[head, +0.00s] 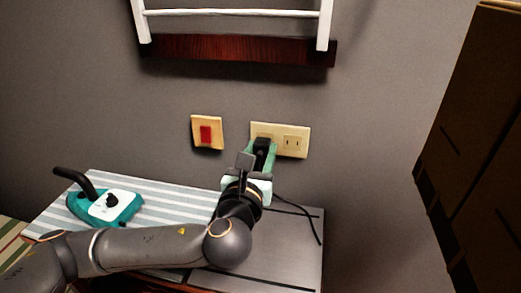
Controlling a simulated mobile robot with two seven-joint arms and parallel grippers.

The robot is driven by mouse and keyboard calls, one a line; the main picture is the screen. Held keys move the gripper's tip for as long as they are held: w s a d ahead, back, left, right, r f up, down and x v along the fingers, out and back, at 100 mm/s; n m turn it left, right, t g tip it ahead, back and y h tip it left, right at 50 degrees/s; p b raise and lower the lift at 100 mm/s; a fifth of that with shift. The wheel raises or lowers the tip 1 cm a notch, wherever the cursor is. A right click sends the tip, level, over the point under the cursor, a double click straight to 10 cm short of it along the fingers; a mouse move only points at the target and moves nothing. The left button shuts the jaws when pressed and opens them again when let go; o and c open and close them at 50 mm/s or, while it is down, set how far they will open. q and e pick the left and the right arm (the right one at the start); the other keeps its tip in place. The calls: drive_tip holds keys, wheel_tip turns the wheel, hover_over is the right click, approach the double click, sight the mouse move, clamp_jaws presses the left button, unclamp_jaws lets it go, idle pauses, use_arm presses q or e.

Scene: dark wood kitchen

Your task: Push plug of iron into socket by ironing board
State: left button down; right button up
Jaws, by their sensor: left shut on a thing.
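The wall socket (294,142) is a cream plate on the grey wall, with its right outlet bare. My left gripper (262,148) is shut on the black plug (262,143) at the left half of the plate. The plug covers the left outlet, and I cannot tell whether its pins are inside. The teal and white iron (106,205) with a black handle rests on the left of the striped ironing board (165,193). A black cord (300,207) lies to the right of my gripper. My right gripper is not in view.
A wooden switch plate with a red switch (206,133) is left of the socket. A white rack (232,13) with a dark wood strip hangs above. A dark cabinet (480,150) stands at right. The grey surface (285,255) at lower right is mostly clear.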

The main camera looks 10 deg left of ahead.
use_arm(q)
drive_tip(key=shift+p, duration=0.4)
idle(0.4)
drive_tip(key=shift+w, duration=0.55)
idle(0.4)
drive_tip(key=shift+c, duration=1.9)
unclamp_jaws()
drive_tip(key=shift+s, duration=0.25)
drive_tip(key=s, duration=1.2)
drive_tip(key=shift+p, duration=0.45)
